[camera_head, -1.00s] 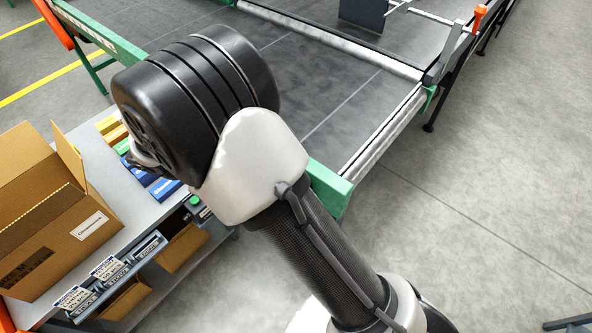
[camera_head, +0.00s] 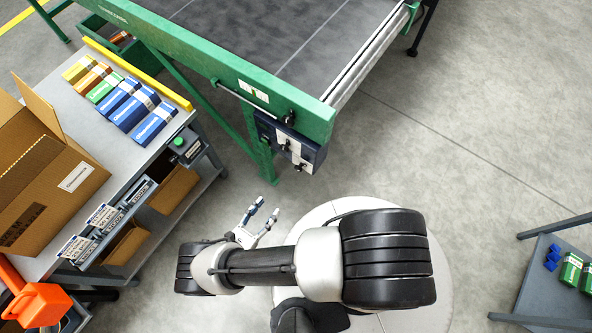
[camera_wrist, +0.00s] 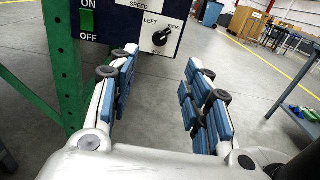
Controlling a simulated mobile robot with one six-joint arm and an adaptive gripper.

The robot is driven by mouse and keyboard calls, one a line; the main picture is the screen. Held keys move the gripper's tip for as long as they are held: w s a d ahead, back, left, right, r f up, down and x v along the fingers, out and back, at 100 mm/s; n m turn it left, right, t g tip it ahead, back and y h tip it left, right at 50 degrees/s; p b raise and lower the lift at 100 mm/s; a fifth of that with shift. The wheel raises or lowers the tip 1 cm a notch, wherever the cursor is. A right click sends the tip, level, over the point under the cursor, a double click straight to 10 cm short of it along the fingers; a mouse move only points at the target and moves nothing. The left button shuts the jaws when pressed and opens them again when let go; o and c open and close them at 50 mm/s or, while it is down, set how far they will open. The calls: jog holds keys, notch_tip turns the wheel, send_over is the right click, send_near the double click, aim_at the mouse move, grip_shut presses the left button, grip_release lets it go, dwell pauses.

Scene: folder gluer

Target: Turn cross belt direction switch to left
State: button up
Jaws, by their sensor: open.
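The cross belt direction switch (camera_wrist: 160,38) is a round black knob on a dark blue control panel (camera_wrist: 118,22), between the labels LEFT and RIGHT. Its white mark seems to point up and right, toward RIGHT, but it is small. In the head view the control box (camera_head: 292,146) hangs under the green conveyor frame, with several dark knobs. My gripper (camera_head: 267,209) is open and empty, below the box in the picture. In the wrist view my gripper (camera_wrist: 162,62) has its blue-padded fingers spread, with the knob beyond and between them, apart from both.
A green ON/OFF switch (camera_wrist: 87,20) sits left on the panel, beside a green frame leg (camera_wrist: 62,70). In the head view, a grey bench (camera_head: 90,133) with a cardboard box (camera_head: 60,180) stands left. A grey table (camera_head: 540,290) stands right. Open floor lies between.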

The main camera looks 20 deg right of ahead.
aim_at(297, 170)
jog(key=x, duration=1.7)
jog(key=shift+d+f, duration=0.15)
jog(key=shift+c, duration=0.4)
jog(key=c, duration=1)
